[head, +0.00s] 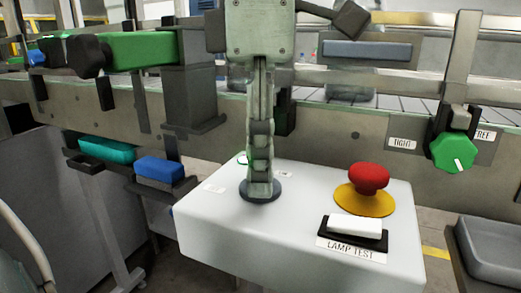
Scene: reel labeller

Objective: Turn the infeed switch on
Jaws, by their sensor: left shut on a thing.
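My left gripper (261,178) comes down from the top middle of the head view, fingers pointing down onto the white control box. Its fingers are together, shut on the infeed switch, whose dark round base (260,196) shows around the fingertips. The fingers hide the switch's handle, so I cannot tell which way it points. Small white labels (214,188) lie on either side of the switch, too small to read. My right gripper is not in view.
The control box (220,233) also carries a red mushroom button (369,178) on a yellow collar and a white rocker (355,226) marked LAMP TEST. Behind it runs a conveyor frame (330,138) with a green knob (453,152) at right. A grey tray (490,250) stands at lower right.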

